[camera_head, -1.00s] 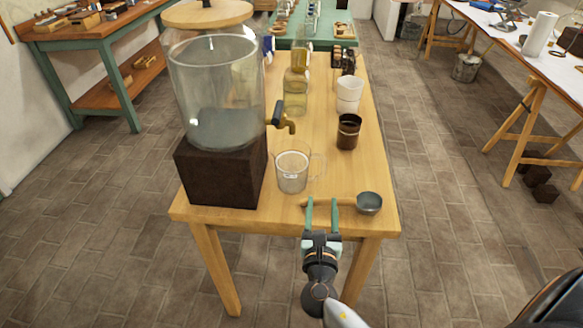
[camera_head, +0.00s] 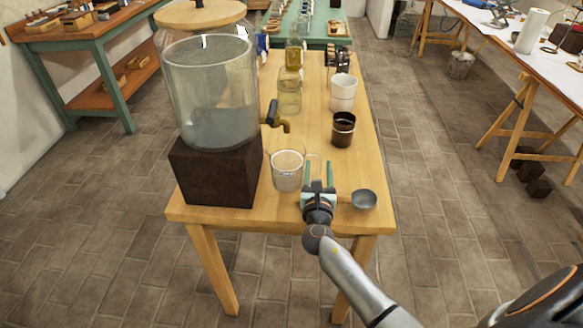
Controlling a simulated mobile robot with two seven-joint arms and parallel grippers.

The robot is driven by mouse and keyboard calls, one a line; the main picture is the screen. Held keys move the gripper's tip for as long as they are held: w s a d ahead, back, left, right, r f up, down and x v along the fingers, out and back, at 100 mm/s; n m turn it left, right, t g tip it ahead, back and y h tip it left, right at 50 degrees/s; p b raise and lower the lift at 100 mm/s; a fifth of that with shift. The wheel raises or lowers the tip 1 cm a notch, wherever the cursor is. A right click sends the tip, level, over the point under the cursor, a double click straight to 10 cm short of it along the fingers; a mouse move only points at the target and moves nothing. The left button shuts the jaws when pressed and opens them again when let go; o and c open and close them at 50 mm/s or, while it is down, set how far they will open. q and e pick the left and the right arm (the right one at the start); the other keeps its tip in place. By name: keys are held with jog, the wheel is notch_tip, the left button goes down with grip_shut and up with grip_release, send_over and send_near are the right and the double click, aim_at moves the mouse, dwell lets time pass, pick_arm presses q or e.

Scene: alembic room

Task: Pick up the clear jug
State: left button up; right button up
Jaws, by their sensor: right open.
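The clear jug (camera_head: 287,171) is a small transparent vessel with a handle on its right side. It stands upright near the front of the wooden table, just right of the dark block under the dispenser. My right gripper (camera_head: 318,172) is open, its two green fingers pointing away from me just right of the jug, by its handle. I cannot tell whether a finger touches the handle. Nothing shows held between the fingers. My left gripper is not in view.
A large glass dispenser (camera_head: 212,95) with a brass tap (camera_head: 279,122) stands on a dark block (camera_head: 215,175) at left. A dark brown cup (camera_head: 343,130), a white container (camera_head: 343,92) and a glass bottle (camera_head: 289,93) stand farther back.

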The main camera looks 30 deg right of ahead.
grip_shut()
dwell(0.3)
dwell(1.0)
jog(key=shift+r, duration=0.15)
